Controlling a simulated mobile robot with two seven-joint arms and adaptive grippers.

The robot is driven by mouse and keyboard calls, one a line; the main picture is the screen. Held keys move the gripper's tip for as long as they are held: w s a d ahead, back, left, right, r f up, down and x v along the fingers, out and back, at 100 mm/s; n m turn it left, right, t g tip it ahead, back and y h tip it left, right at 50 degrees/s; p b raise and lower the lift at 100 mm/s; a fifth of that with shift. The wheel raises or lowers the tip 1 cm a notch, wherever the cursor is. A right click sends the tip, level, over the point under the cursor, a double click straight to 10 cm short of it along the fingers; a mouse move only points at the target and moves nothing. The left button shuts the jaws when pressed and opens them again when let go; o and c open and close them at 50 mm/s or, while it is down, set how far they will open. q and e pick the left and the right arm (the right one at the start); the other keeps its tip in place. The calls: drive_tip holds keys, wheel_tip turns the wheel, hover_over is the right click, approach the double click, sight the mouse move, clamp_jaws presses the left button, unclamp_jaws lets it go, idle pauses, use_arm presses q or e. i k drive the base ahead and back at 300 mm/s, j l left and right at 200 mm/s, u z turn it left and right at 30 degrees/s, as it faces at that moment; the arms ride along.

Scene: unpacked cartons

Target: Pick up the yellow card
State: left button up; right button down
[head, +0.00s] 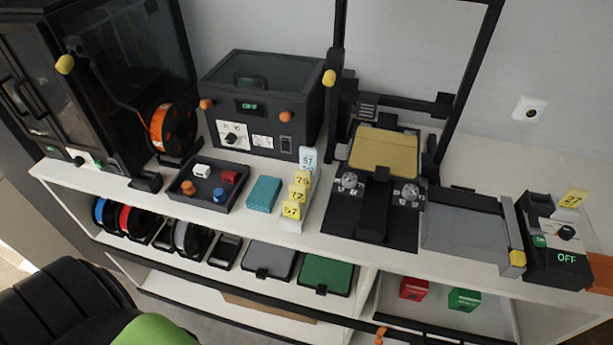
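Three yellow numbered cards stand in a white stepped holder (291,226) near the shelf's front edge. The front yellow card (291,211) reads 57, the middle yellow card (297,195) appears to read 72, and the rear yellow card (302,180) reads 75. A pale blue card (307,158) stands behind them. Another yellow card (569,202), apparently reading 27, stands upright at a black control box (556,247) at the far right. Neither of my grippers is in view.
A dark tray (207,204) of small coloured parts and a teal block (264,193) lie left of the holder. A black-framed printer with a gold plate (384,152) stands right of it. A black oven-like box (262,100) stands behind. A grey flat platform (466,232) lies further right.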

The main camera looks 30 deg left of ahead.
sight(301, 176)
drive_tip(key=j+u, duration=0.95)
drive_tip(key=j, duration=0.1)
